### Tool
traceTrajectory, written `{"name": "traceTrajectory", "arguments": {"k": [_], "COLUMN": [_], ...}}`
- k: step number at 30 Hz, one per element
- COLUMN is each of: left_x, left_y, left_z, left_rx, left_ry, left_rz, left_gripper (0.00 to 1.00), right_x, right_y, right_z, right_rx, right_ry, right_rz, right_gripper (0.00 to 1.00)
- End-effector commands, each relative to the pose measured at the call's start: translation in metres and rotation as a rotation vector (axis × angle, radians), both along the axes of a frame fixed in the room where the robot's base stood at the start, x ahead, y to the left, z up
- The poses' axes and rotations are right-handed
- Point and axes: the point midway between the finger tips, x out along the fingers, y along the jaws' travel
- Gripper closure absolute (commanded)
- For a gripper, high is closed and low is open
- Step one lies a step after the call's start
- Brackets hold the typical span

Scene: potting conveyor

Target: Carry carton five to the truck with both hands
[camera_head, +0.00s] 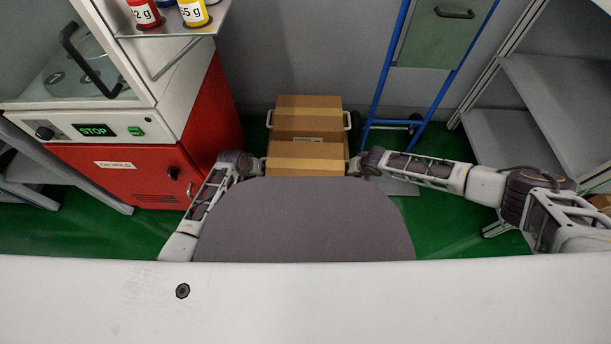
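A brown carton (306,158) with a pale tape band is in front of me, beyond my grey base. A second brown carton (308,104) is right behind it, with a white handle on each side. My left gripper (260,166) is at the near carton's left side and my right gripper (352,166) at its right side. Both seem to touch it, but their fingers are too small to show whether they are shut. No carton number is readable. The blue-framed truck (378,75) stands upright at the back right, with a dark wheel showing.
A red and white machine (130,175) with a STOP display is close on the left. A metal shelf (160,32) with labelled pots overhangs it. Grey shelving (560,85) is on the right.

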Motion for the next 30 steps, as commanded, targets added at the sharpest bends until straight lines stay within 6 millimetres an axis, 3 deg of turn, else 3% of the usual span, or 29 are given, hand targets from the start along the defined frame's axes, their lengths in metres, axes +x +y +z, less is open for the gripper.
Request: {"name": "traceTrajectory", "arguments": {"k": [4,10,30], "left_x": [0.0,0.0,0.0024], "left_y": [0.0,0.0,-0.0001], "left_z": [0.0001,0.0001,0.0029], "left_rx": [0.0,0.0,-0.001], "left_ry": [0.0,0.0,-0.006], "left_rz": [0.0,0.0,0.001], "left_gripper": [0.77,1.0,1.0], "right_x": [0.0001,0.0001,0.0027], "right_y": [0.0,-0.0002,0.0002], "right_z": [0.0002,0.0002,0.0028], "right_rx": [0.0,0.0,0.002], "right_ry": [0.0,0.0,-0.005], "right_rz": [0.0,0.0,-0.001], "right_gripper": [0.77,1.0,1.0]}}
